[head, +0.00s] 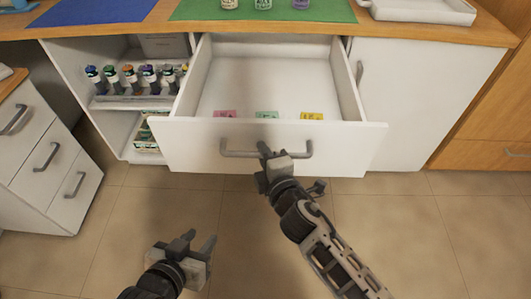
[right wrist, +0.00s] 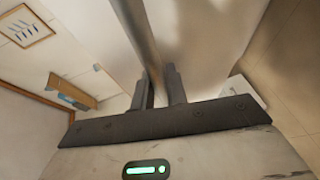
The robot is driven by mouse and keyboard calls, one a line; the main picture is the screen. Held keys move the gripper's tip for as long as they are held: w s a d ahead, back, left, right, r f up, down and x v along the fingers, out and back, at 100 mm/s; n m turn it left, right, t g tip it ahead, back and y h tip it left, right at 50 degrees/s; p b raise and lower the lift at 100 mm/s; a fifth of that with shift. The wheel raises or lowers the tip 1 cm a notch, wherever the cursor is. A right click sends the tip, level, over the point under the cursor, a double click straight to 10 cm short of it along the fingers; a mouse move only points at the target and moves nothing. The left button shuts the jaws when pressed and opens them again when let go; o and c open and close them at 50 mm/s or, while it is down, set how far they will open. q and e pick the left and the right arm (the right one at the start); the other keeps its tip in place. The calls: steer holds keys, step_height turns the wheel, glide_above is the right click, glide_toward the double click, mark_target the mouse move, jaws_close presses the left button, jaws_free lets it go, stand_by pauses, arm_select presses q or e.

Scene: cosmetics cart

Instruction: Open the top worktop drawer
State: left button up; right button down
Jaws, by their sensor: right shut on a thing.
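The top worktop drawer (head: 180,145) is pulled out from under the wooden worktop (head: 400,32), and its white interior shows. Its grey bar handle (head: 235,153) runs across the front panel. My right gripper (head: 265,150) is at the middle of the handle and shut on it. In the right wrist view the handle bar (right wrist: 138,35) passes between the two dark fingers (right wrist: 160,88). My left gripper (head: 202,243) is open and empty, low in front of the drawer and apart from it.
Pink (head: 225,113), green (head: 267,114) and yellow (head: 312,116) labels lie in the drawer. Several bottles (head: 130,79) stand on an open shelf at left. A white drawer unit (head: 45,155) stands at far left. A white tray (head: 425,12) is on the worktop. The floor (head: 400,225) ahead is clear.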

arm_select(q)
steer(key=shift+s, duration=0.2)
arm_select(e)
steer(key=shift+s, duration=0.2)
arm_select(q)
steer(key=shift+w, duration=0.1)
arm_select(e)
steer(key=c, duration=1.4)
jaws_free()
arm_select(q)
steer(key=shift+r, duration=0.15)
arm_select(e)
steer(key=shift+s+d, duration=0.1)
